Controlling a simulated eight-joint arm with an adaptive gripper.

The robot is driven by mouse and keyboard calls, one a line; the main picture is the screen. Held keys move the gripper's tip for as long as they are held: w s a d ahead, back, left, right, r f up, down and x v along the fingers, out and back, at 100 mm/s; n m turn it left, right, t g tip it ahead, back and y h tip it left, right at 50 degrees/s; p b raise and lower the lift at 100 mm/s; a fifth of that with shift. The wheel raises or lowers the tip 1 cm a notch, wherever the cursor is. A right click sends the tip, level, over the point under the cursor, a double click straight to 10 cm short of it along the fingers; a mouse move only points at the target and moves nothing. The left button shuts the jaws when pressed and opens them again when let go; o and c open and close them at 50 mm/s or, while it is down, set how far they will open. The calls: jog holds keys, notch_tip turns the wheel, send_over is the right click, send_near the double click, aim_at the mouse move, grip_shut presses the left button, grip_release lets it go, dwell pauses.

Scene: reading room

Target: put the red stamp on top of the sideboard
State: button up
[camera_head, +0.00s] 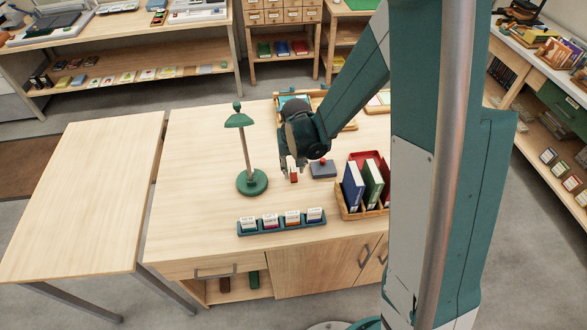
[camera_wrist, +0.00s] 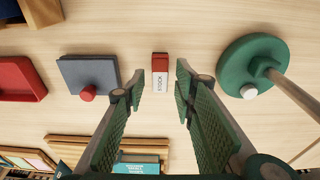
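A small red block with a white lettered label, which looks like the red stamp (camera_wrist: 160,62), is on the light wooden top of the sideboard (camera_head: 205,190). It also shows in the head view (camera_head: 294,176). My gripper (camera_wrist: 160,81) is open and empty above the sideboard. In the wrist view its two fingertips are on either side of the stamp, with a gap on both sides. In the head view the gripper (camera_head: 291,165) is just above the stamp and partly hides it.
A grey pad with a red knob (camera_wrist: 88,70) and a green lamp (camera_head: 252,182) flank the gripper. A rack of small labelled blocks (camera_head: 281,229) stands at the front edge. A book holder (camera_head: 349,213) is at right. The left table (camera_head: 85,195) is bare.

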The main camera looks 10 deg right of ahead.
aim_at(295, 180)
notch_tip(295, 180, up, 11)
jog(key=s+p, duration=0.1)
jog(key=shift+s, duration=0.35)
dwell(0.4)
jog(key=shift+r, duration=0.2)
dwell(0.5)
jog(key=s+d+r+t, duration=0.1)
jog(key=s+d+r, duration=0.2)
jog(key=s+r, duration=0.3)
jog(key=s+d+r+t, duration=0.1)
jog(key=s+d+r, duration=0.25)
jog(key=r, duration=0.35)
jog(key=s+d+r+t, duration=0.1)
jog(key=s+d+r, duration=0.1)
jog(key=s, duration=0.4)
jog(key=s+d+r+t, duration=0.2)
jog(key=s+r, duration=0.2)
jog(key=s, duration=0.3)
jog(key=shift+s+d+r, duration=0.15)
jog(key=shift+s+d, duration=0.05)
jog(key=shift+d, duration=0.05)
jog(key=shift+f+b, duration=0.9)
jog(key=shift+f, duration=0.1)
dwell(0.6)
